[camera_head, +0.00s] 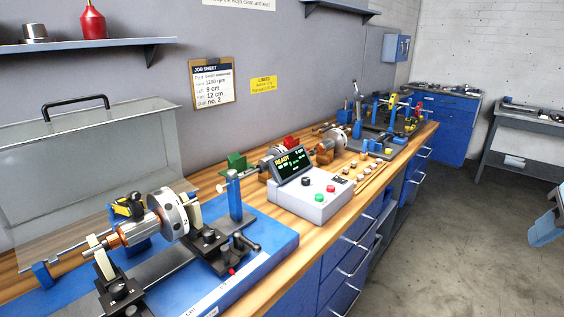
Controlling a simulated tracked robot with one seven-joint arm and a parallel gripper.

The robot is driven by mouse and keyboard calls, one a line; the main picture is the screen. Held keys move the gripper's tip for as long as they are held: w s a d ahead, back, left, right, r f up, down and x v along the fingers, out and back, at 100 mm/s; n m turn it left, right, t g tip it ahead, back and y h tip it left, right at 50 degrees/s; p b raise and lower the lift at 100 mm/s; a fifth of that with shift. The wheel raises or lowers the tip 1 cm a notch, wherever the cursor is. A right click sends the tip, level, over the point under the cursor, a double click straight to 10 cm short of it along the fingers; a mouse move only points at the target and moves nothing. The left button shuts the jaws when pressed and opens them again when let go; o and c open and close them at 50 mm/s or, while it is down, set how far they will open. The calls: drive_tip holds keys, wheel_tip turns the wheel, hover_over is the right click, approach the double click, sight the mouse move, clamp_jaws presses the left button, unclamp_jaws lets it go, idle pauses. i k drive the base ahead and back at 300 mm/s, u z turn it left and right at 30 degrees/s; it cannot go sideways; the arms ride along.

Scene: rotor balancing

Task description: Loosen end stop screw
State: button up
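A balancing stand with a blue base (270,243) stands on the near left of the wooden bench. A rotor with copper windings (138,232) and a numbered silver disc (168,215) lies across its supports. An upright blue post (235,200) to the right of the disc carries a small light-coloured fitting at its top, which may be the end stop; its screw is too small to make out. A black lever (247,243) lies low beside the post. My gripper is not in view.
A grey control box (311,196) with a lit READY display stands right of the stand. A clear cover (90,150) with a black handle stands behind it. A job sheet (213,83) hangs on the wall. Open floor (455,220) lies to the right of the bench.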

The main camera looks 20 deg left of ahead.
sight(231, 174)
drive_tip(key=k, duration=1.2)
drive_tip(key=u, duration=0.9)
drive_tip(key=i, duration=1)
